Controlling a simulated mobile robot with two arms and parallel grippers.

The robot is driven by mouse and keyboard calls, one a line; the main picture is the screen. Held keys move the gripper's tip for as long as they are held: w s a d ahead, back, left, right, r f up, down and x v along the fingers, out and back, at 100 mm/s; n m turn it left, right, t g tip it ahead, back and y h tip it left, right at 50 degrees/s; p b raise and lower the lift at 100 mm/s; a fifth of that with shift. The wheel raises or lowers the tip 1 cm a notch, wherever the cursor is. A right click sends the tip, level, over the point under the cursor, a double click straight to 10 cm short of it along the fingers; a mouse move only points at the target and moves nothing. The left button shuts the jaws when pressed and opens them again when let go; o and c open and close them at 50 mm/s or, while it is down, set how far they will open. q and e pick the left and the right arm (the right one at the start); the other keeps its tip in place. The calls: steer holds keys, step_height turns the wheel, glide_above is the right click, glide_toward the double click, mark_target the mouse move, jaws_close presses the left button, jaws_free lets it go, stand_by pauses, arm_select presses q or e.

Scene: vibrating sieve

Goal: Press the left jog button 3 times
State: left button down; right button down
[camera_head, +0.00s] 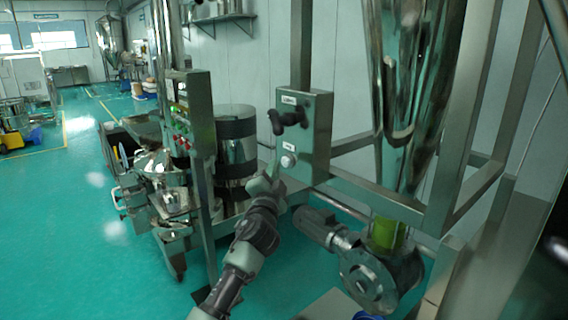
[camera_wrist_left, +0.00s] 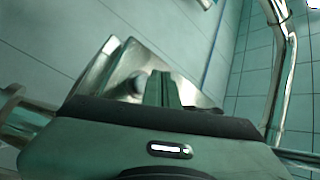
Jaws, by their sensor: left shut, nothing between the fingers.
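A grey control box (camera_head: 316,132) is fixed to the steel frame in the middle of the head view. Its face has a black lever-like part (camera_head: 287,118) near the top and a pale round button (camera_head: 288,160) lower down, each with a small label too small to read. Which button is the left jog button I cannot tell. My left gripper (camera_head: 271,160) is shut and empty, its tips just left of the pale button; I cannot tell if they touch the box. In the wrist view the closed fingers (camera_wrist_left: 162,91) point at a metal box (camera_wrist_left: 118,70). My right gripper is not in view.
A panel with red and green buttons (camera_head: 180,125) stands on a post left of my arm. A steel drum (camera_head: 236,150) is behind it. A large steel hopper (camera_head: 412,80) and a motor unit (camera_head: 370,272) are at the right. The green floor (camera_head: 75,230) at left is clear.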

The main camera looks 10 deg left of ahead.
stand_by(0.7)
arm_select(q)
steer(key=shift+w+d+b, duration=0.3)
steer(key=shift+w+b, duration=0.05)
steer(key=shift+b, duration=0.1)
steer(key=shift+w+d+b, duration=0.25)
steer(key=shift+w+b, duration=0.1)
steer(key=shift+b, duration=0.15)
stand_by(0.5)
steer(key=shift+s, duration=0.1)
stand_by(0.3)
steer(key=shift+s+a+p, duration=0.5)
steer(key=shift+s+p, duration=0.15)
steer(key=shift+p, duration=0.05)
steer(key=s+a+p, duration=0.1)
steer(key=s, duration=0.1)
steer(key=s+a+p, duration=0.2)
stand_by(0.3)
